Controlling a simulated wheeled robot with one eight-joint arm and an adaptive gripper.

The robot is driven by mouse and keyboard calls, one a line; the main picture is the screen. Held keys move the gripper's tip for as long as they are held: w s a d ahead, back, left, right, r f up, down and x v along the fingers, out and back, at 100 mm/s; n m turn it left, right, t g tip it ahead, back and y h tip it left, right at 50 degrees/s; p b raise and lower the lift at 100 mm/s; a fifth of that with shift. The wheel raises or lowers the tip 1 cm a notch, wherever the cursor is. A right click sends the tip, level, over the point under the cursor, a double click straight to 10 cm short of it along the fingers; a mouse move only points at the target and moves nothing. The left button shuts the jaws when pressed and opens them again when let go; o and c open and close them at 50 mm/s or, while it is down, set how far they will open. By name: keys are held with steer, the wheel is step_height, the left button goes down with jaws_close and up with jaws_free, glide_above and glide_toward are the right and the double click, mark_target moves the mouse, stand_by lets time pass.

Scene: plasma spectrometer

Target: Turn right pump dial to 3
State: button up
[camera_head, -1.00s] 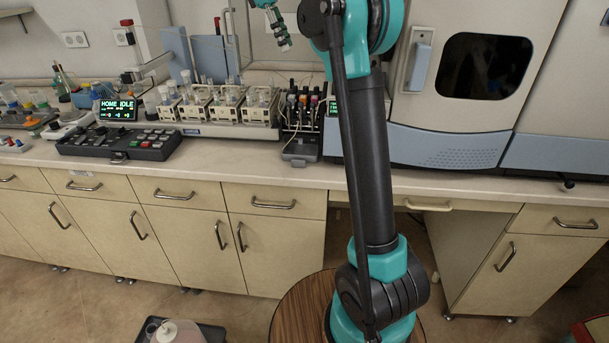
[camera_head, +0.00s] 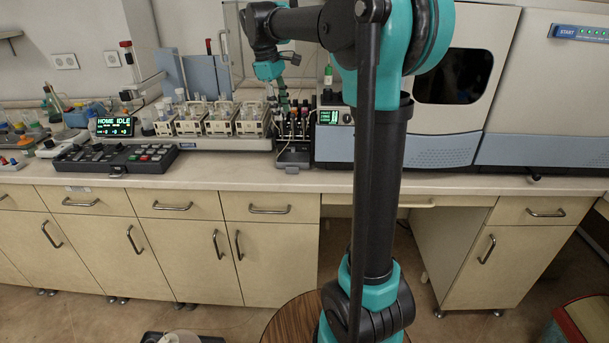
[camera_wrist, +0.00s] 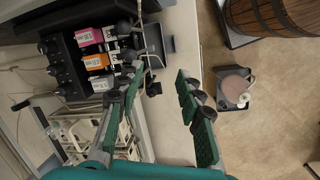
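My gripper (camera_wrist: 158,82) is open and empty in the wrist view, its two green-padded fingers spread apart. In the head view my gripper (camera_head: 284,98) hangs at the back of the bench, above or in front of the black pump unit (camera_head: 292,150). The wrist view shows the unit from above, with pink (camera_wrist: 84,38), orange (camera_wrist: 96,61) and white (camera_wrist: 101,84) labelled blocks and dark knobs. One finger overlaps the unit's edge; contact cannot be told. A small green screen (camera_head: 327,117) with a round knob (camera_head: 347,117) sits to its right. No dial number is readable.
A rack with several white holders (camera_head: 220,122) stands left of the pump unit. A keypad console (camera_head: 115,158) and a "HOME IDLE" display (camera_head: 115,126) are farther left. The large spectrometer (camera_head: 440,148) is on the right. The bench's front strip (camera_head: 240,176) is clear.

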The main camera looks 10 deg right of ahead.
steer(key=s+d+f+m+t+y, duration=0.1)
steer(key=s+d+f+m, duration=0.1)
steer(key=s+f, duration=0.4)
steer(key=s+d+f+m, duration=0.2)
steer(key=s+f, duration=0.4)
steer(key=f, duration=0.4)
steer(key=shift+s+d+m+t+y, duration=0.3)
steer(key=shift+s+m+t+y, duration=0.1)
steer(key=shift+m, duration=0.5)
